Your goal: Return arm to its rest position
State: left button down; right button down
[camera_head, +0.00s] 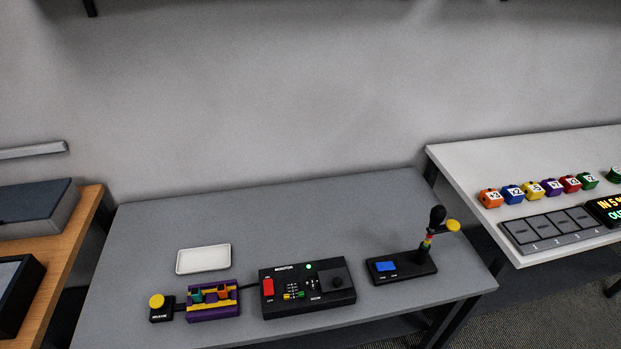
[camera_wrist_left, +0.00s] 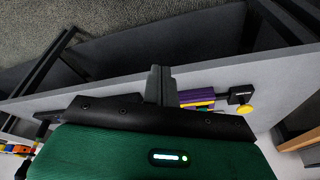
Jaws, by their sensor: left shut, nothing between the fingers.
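My left gripper (camera_wrist_left: 158,72) shows in the left wrist view, its two dark fingers shut together with nothing between them. The fingers overlap the grey table (camera_wrist_left: 240,72) in the picture; their height above it cannot be told. The purple and yellow block (camera_wrist_left: 197,97) appears just right of the fingers, with the black box and yellow button (camera_wrist_left: 243,110) farther right. No arm or gripper shows in the head view, and my right gripper is in neither view.
On the grey table (camera_head: 150,235) are a white tray (camera_head: 203,259), a black control box (camera_head: 307,288) with a lit green light, and a lever unit (camera_head: 402,267). A white table (camera_head: 470,170) with coloured cubes stands right; a wooden table (camera_head: 72,235) stands left. The table's back is clear.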

pick_arm(q)
notch_tip(320, 180, down, 31)
jog(key=s+g, duration=0.1)
jog(key=s, duration=0.1)
jog(key=s+a+f, duration=0.1)
jog(key=s+f, duration=0.7)
jog(key=s, duration=0.1)
jog(key=s+a+f+g, duration=0.1)
jog(key=s+a+f, duration=0.1)
jog(key=s+f, duration=0.6)
jog(key=shift+s+a+f, duration=0.25)
jog(key=shift+s+f, duration=0.15)
jog(key=shift+s, duration=0.3)
